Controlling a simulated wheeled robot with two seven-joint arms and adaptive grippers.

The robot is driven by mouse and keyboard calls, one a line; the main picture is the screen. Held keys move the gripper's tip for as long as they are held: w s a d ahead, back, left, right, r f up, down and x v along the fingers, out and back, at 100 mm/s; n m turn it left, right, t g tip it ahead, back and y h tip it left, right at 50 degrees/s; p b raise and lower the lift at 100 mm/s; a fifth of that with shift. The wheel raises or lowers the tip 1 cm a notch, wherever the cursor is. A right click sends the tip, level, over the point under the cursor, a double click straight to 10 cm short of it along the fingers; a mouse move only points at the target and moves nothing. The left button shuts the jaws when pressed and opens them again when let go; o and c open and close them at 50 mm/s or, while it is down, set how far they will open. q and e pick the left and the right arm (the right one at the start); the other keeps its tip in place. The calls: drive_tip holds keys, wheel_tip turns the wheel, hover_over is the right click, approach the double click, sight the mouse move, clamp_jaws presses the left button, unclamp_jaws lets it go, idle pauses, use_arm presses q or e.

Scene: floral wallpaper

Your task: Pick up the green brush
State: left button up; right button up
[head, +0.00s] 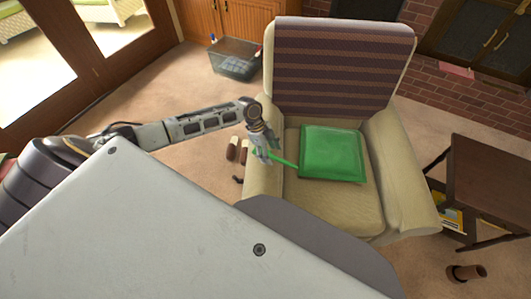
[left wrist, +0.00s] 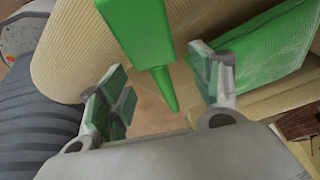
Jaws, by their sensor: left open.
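The green brush (head: 285,162) shows in the head view as a thin green strip at the armchair's left armrest, beside the green cushion. Part of it is hidden by my left gripper. In the left wrist view the brush (left wrist: 147,35) is large, with a wide part at the top and a narrow tip pointing down between my fingers. My left gripper (head: 266,154) is over the left armrest. Its fingers (left wrist: 162,88) are spread, one on each side of the brush, with visible gaps. I cannot tell what exactly the brush rests on. My right gripper is not in view.
The beige armchair (head: 335,205) holds a green cushion (head: 332,153). Brown-and-white items (head: 238,150) are on the floor left of it. A clear bin (head: 235,60) stands behind. A dark side table (head: 490,180) and a brown cylinder (head: 466,273) are at the right.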

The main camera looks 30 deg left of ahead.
use_arm(q)
drive_tip(key=shift+x, duration=1)
drive_tip(key=shift+f, duration=0.25)
drive_tip(key=shift+d+f, duration=0.1)
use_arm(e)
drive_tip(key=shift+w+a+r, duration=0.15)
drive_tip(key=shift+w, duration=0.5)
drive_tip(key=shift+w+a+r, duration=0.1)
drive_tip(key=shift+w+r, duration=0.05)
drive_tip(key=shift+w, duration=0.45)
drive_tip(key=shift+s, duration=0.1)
